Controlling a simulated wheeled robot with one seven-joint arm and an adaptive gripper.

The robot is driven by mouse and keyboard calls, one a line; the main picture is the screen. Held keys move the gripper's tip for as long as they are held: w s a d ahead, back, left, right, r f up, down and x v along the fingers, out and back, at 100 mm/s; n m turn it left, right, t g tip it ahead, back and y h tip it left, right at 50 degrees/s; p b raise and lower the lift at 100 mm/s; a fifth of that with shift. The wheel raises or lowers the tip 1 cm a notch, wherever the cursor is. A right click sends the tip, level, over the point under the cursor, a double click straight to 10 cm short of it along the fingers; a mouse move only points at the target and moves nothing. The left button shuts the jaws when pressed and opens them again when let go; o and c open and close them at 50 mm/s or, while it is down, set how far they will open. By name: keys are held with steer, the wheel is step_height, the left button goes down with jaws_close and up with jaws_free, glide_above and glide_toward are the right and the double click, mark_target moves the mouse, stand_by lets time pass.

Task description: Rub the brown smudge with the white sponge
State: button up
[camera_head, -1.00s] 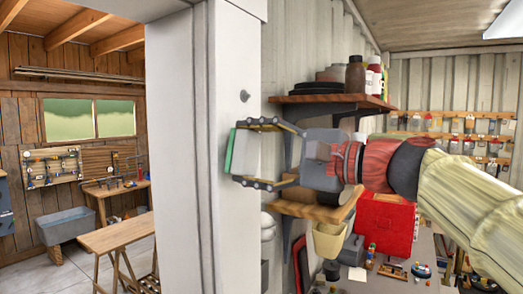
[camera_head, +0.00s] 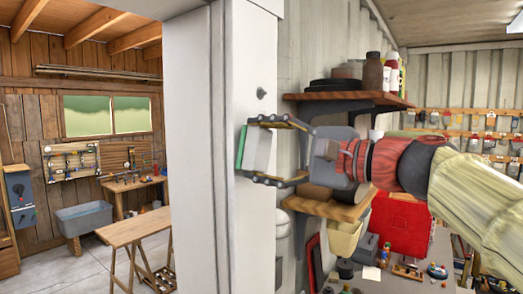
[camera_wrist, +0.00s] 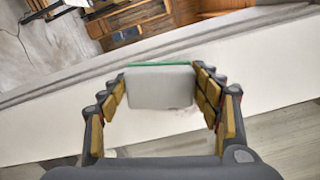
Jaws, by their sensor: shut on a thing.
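The white sponge (camera_head: 260,150), with a green layer on its far side, is held upright between the two fingers of my gripper (camera_head: 250,147). It also shows in the wrist view (camera_wrist: 160,87), gripped from both sides. My gripper is shut on it. In the head view the sponge overlaps the white post (camera_head: 195,200); I cannot tell whether it touches it. The white surface also spans the wrist view behind the sponge (camera_wrist: 270,95). I see no brown smudge clearly in either view; the sponge and fingers hide part of the post.
A small grey knob (camera_head: 262,93) sticks out of the post above my gripper. An upper shelf (camera_head: 345,104) with bottles and a lower wooden shelf (camera_head: 325,207) stand close to my arm. Left of the post is an open workshop with a wooden table (camera_head: 135,232).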

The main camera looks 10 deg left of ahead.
steer(key=shift+x, duration=0.75)
steer(key=shift+w, duration=0.1)
